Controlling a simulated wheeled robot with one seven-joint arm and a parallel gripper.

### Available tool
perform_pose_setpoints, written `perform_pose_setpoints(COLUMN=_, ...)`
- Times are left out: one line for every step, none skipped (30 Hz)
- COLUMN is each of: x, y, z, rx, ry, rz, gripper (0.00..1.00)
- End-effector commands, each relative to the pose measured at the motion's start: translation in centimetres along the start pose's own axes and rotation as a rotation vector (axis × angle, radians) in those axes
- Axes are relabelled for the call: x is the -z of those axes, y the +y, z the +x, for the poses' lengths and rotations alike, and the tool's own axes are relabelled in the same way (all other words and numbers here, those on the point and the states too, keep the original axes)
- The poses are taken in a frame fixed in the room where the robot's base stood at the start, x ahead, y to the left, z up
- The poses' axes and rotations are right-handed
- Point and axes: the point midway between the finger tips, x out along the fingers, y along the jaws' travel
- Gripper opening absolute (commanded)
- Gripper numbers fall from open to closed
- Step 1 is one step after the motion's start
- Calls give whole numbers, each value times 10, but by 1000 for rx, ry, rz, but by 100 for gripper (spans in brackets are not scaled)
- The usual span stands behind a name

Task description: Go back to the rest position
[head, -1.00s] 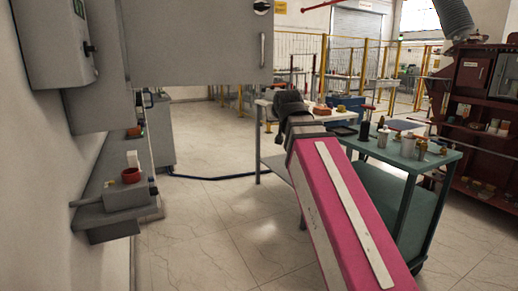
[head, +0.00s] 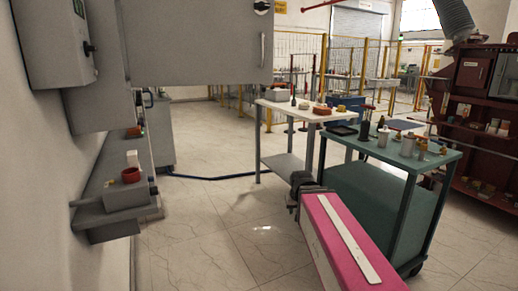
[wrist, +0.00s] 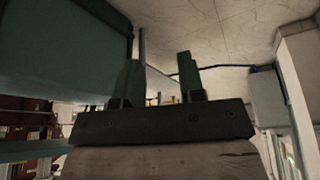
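My arm, with its pink and white link, reaches forward at the lower right of the head view. The dark end of the arm shows low beside the green cart (head: 385,200), and its fingertips are hidden there. In the wrist view my gripper (wrist: 160,78) has its two dark fingers apart with nothing between them. The picture there looks upside down, with the floor at the top. The green cart also shows in the wrist view (wrist: 60,50), to the left of the fingers and apart from them.
A white table (head: 300,108) with small parts stands behind the cart. Several bottles and jars stand on the cart. A dark red rack (head: 480,120) is at right. The floor at centre left is clear.

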Motion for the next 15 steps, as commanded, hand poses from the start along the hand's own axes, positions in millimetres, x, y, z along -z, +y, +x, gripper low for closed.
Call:
perform_pose_setpoints(x=-15, y=4, z=14, rx=0, ry=-38, rz=6, gripper=36)
perform_pose_setpoints(x=-23, y=6, z=21, rx=0, ry=-59, rz=10, gripper=36)
perform_pose_setpoints(x=-34, y=9, z=31, rx=0, ry=-89, rz=14, gripper=36)
perform_pose_setpoints(x=-42, y=11, z=38, rx=1, ry=-109, rz=17, gripper=36)
perform_pose_setpoints(x=-50, y=12, z=45, rx=1, ry=-131, rz=20, gripper=36)
perform_pose_setpoints(x=-62, y=15, z=53, rx=2, ry=-158, rz=24, gripper=36)
perform_pose_setpoints(x=-70, y=17, z=60, rx=3, ry=-181, rz=27, gripper=36)
perform_pose_setpoints(x=-78, y=19, z=66, rx=3, ry=-201, rz=31, gripper=36)
perform_pose_setpoints(x=-90, y=21, z=74, rx=4, ry=-228, rz=35, gripper=36)
perform_pose_setpoints(x=-97, y=22, z=79, rx=5, ry=-245, rz=38, gripper=36)
perform_pose_setpoints(x=-104, y=24, z=84, rx=5, ry=-263, rz=40, gripper=36)
perform_pose_setpoints(x=-113, y=25, z=89, rx=7, ry=-285, rz=43, gripper=36)
perform_pose_setpoints(x=-120, y=26, z=93, rx=7, ry=-300, rz=45, gripper=36)
perform_pose_setpoints(x=-125, y=27, z=96, rx=8, ry=-313, rz=47, gripper=36)
perform_pose_setpoints(x=-131, y=28, z=100, rx=9, ry=-327, rz=50, gripper=36)
